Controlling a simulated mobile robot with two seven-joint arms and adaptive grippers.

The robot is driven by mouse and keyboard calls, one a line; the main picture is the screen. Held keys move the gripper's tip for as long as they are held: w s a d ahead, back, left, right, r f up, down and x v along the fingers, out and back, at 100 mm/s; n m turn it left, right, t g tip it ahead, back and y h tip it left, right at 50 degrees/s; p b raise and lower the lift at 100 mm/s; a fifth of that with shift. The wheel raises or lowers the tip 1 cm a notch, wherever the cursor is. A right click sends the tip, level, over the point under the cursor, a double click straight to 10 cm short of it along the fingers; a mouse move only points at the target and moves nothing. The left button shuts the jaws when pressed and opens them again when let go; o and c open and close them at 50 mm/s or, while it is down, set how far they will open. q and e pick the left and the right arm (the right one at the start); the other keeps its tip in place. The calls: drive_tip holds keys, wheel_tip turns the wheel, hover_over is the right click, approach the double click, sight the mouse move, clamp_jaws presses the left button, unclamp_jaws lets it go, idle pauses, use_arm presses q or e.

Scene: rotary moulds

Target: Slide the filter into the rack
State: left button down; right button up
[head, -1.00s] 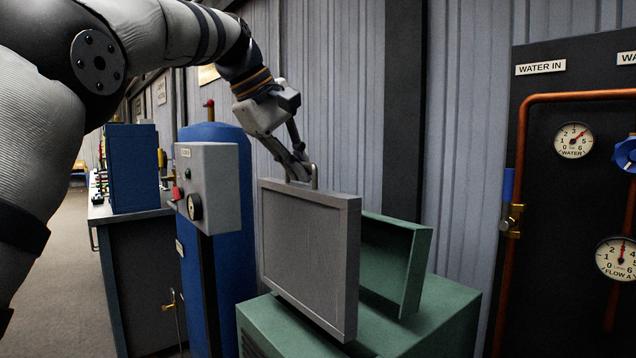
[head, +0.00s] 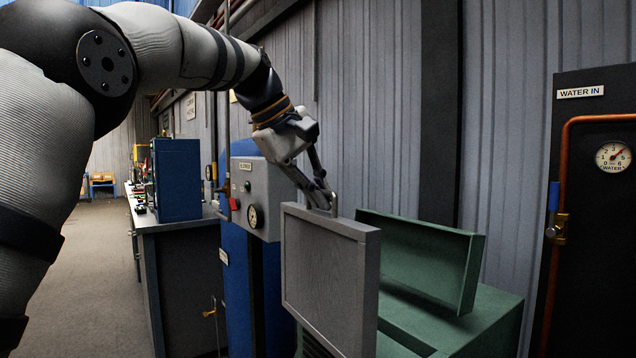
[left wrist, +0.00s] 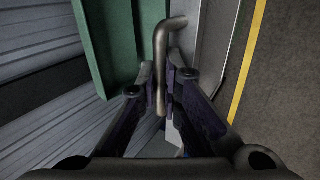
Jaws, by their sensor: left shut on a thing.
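The filter (head: 325,275) is a flat grey panel in a raised frame, held upright in the head view. My left gripper (head: 326,205) is shut on the bent metal handle at its top edge. The left wrist view shows the handle (left wrist: 162,45) between the fingers (left wrist: 160,82). The housing's green wall (left wrist: 105,45) shows in the left wrist view. My right gripper is out of view.
A grey gauge box (head: 255,200) and a blue cylinder stand close left of the filter. A dark panel with a copper pipe (head: 562,190) is at right. A corrugated wall is behind.

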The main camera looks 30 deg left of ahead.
use_arm(q)
drive_tip(key=s+d+f+m+g+h, duration=0.1)
drive_tip(key=s+d+f+m, duration=0.3)
drive_tip(key=f, duration=0.7)
drive_tip(key=s+d+f+m+g+h, duration=0.1)
drive_tip(key=s+d+f+m+g, duration=0.2)
drive_tip(key=s+f, duration=0.6)
drive_tip(key=s+d+f+m+g+h, duration=0.2)
drive_tip(key=s+d+f+m, duration=0.4)
drive_tip(key=f, duration=0.8)
drive_tip(key=shift+s+d+f, duration=0.3)
drive_tip(key=shift+s+d, duration=0.1)
drive_tip(key=shift+d, duration=0.1)
